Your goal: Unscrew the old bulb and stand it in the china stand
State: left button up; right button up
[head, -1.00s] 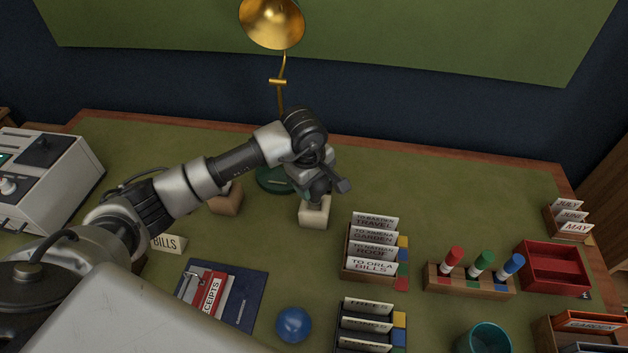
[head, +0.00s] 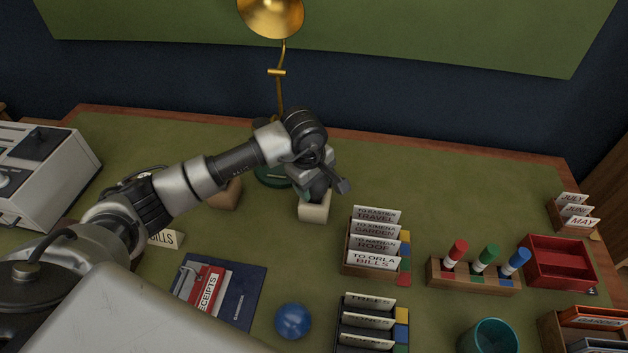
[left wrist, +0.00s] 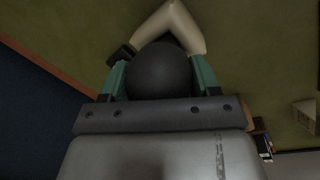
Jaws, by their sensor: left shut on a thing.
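My left gripper (head: 317,194) points down over the cream china stand (head: 313,211). In the left wrist view its teal fingers (left wrist: 160,76) are shut on a dark, round bulb (left wrist: 158,72). The stand (left wrist: 178,22) shows just beyond the bulb there. The bulb is hidden by the gripper in the head view, and I cannot tell whether its lower end is in the stand. The brass desk lamp (head: 271,17) stands behind, its green base (head: 272,177) partly covered by my arm. My right gripper is not in view.
A wooden block (head: 226,194) is left of the stand. Card files (head: 374,245), a marker rack (head: 474,277) and a red tray (head: 559,262) are to the right. The desk right of the stand's back is clear.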

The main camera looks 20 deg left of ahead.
pick_arm(q)
jog(key=o, duration=0.9)
jog(key=shift+r+p, duration=2.55)
jog(key=shift+r, duration=1.9)
